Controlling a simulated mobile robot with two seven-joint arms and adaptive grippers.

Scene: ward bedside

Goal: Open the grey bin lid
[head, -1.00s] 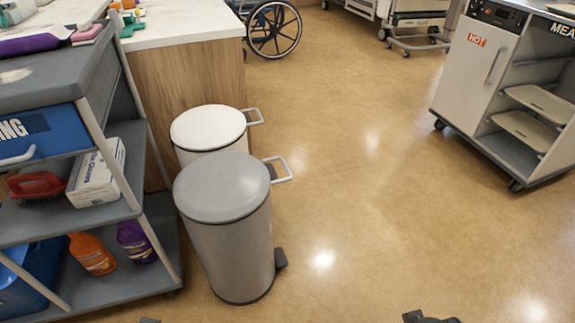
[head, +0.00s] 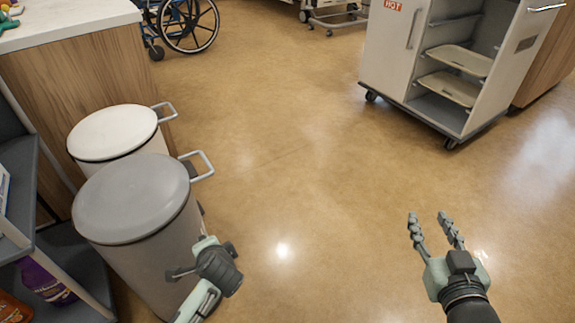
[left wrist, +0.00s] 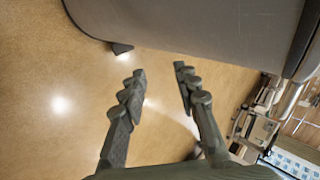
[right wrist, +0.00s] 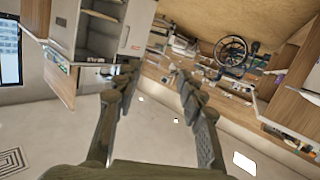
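The grey bin (head: 150,250) stands at the left in the head view, with its grey lid (head: 132,196) shut. A light handle loop (head: 197,166) sticks out at the lid's right side. My left gripper (head: 175,273) is in front of the bin's lower right side in the head view, below the lid. In the left wrist view its fingers (left wrist: 158,82) are apart with nothing between them, and the grey bin body (left wrist: 190,30) fills the top. My right gripper (head: 435,220) is open and empty over the bare floor. It also shows open in the right wrist view (right wrist: 158,75).
A white-lidded bin (head: 112,132) stands just behind the grey one, against a wooden counter (head: 95,80). A grey cart (head: 70,255) is at the left edge. A meal trolley (head: 395,55) and a wheelchair (head: 188,22) are farther back. The middle floor is clear.

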